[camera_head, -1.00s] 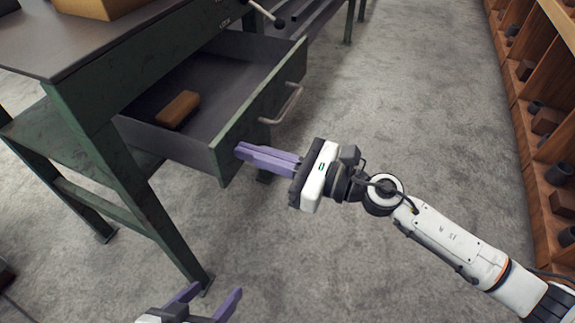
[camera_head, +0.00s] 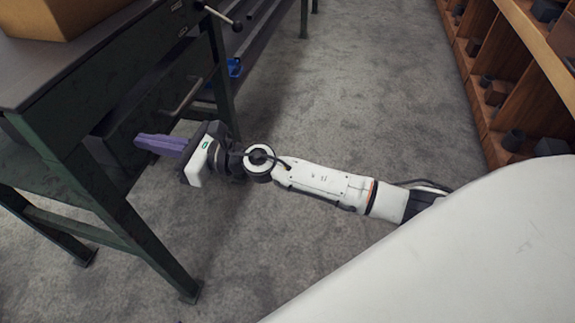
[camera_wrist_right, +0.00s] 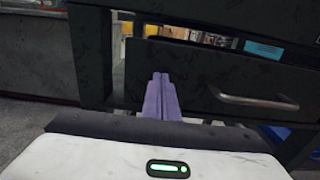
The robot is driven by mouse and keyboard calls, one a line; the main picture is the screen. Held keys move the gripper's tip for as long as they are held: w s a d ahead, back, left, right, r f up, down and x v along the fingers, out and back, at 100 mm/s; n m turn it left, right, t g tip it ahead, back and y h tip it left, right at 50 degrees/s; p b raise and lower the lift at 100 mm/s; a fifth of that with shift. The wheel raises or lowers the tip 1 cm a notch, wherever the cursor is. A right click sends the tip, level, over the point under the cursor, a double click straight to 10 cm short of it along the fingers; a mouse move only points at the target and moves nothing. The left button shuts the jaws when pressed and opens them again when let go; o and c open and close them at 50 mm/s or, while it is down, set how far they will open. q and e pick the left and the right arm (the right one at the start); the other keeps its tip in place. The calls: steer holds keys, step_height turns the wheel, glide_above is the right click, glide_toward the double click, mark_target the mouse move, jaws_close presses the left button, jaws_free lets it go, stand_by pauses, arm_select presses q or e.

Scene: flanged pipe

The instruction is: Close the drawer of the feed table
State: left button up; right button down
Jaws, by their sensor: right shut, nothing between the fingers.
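The feed table (camera_head: 110,215) stands on the left in the head view, dark green with a grey top. My left gripper is out of view.
A cardboard box (camera_head: 60,15) rests on the tabletop. A lever with a dark knob (camera_head: 237,27) sticks out beyond the drawer. Wooden shelving (camera_head: 490,125) with dark parts lines the right side. The grey floor (camera_head: 340,90) between is clear.

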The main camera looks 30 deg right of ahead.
steer(key=shift+w+a+r, duration=0.15)
steer(key=shift+a+r, duration=0.1)
steer(key=shift+r, duration=0.1)
